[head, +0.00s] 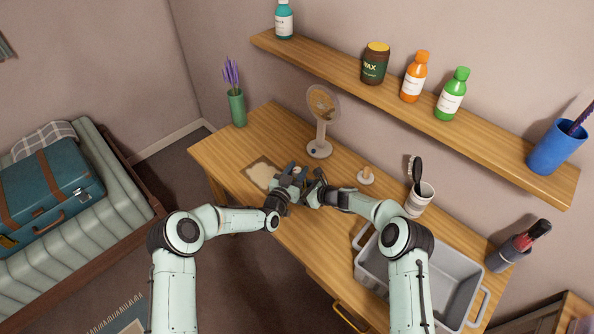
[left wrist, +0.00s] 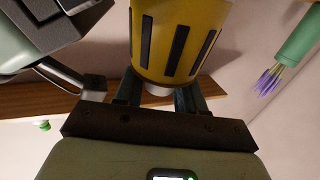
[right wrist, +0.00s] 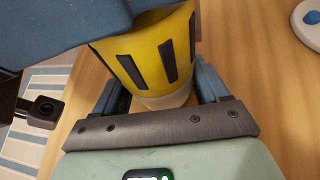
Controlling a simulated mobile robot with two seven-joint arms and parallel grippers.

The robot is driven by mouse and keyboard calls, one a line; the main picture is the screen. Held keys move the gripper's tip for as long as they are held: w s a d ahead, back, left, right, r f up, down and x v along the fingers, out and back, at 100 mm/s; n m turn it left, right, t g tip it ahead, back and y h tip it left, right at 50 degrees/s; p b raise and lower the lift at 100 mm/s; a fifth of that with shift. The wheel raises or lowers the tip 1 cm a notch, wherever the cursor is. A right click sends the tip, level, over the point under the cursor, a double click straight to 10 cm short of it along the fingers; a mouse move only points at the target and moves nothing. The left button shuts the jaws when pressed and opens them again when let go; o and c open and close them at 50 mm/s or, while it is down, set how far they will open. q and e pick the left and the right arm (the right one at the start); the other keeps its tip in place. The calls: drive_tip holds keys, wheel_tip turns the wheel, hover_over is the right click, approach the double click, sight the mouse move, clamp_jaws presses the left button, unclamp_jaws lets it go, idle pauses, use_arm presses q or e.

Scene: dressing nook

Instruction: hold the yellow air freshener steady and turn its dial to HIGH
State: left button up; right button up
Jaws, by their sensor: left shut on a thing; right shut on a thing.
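The yellow air freshener is held between my two grippers over the desk. It shows best in the left wrist view (left wrist: 178,38) as a yellow body with dark vertical slots, and it also shows in the right wrist view (right wrist: 150,55). A pale end part shows beyond the slots. In the head view the grippers mostly cover it. My left gripper (head: 291,177) is shut on it from the left. My right gripper (head: 313,187) is shut on it from the right. The dial's markings and pointer cannot be read in any view.
A shelf (head: 500,140) with bottles runs above. The left front desk is clear.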

use_arm(q)
drive_tip(key=m+g+h, duration=0.4)
drive_tip(key=h, duration=0.1)
drive_tip(key=shift+w+a+r, duration=0.1)
drive_tip(key=shift+w, duration=0.05)
drive_tip(key=shift+m+g+h, duration=1.7)
drive_tip(key=shift+m+g, duration=0.2)
drive_tip(key=shift+g, duration=0.3)
drive_tip(key=shift+s+m+g, duration=0.2)
drive_tip(key=shift+m+g, duration=0.1)
drive_tip(key=shift+g, duration=0.2)
drive_tip(key=o, duration=0.9)
drive_tip(key=shift+o, duration=0.2)
drive_tip(key=shift+s+a, duration=0.15)
drive_tip(key=shift+a, duration=0.25)
drive_tip(key=v, duration=1.1)
drive_tip(key=shift+f, duration=0.25)
